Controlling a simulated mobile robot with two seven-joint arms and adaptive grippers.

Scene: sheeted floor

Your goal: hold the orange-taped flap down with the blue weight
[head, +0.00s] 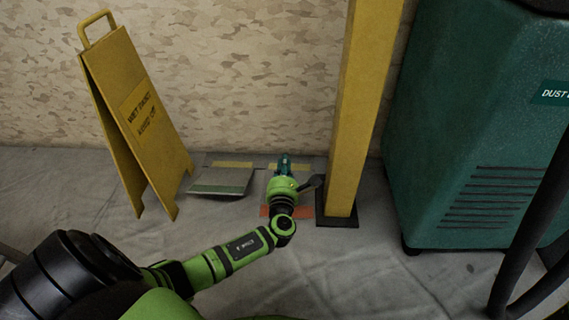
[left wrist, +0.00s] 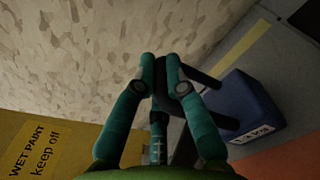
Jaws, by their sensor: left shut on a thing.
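My left gripper (head: 284,163) is over the floor near the wall, left of the yellow post's foot. In the left wrist view its teal fingers (left wrist: 163,75) are shut on the black handle of the blue weight (left wrist: 243,105). In the head view the weight is hidden behind my gripper and wrist. The orange tape (head: 302,212) shows below my wrist, and an orange area (left wrist: 285,160) lies beside the weight in the wrist view. Most of that flap is covered by my arm. I cannot tell whether the weight touches it. My right gripper is out of view.
A second flap (head: 222,181) with a green strip stands raised at its front, to the left. A yellow wet-paint sign (head: 125,115) is further left. The yellow post (head: 362,100) stands close on the right, then a green dust machine (head: 475,130). The front floor is clear.

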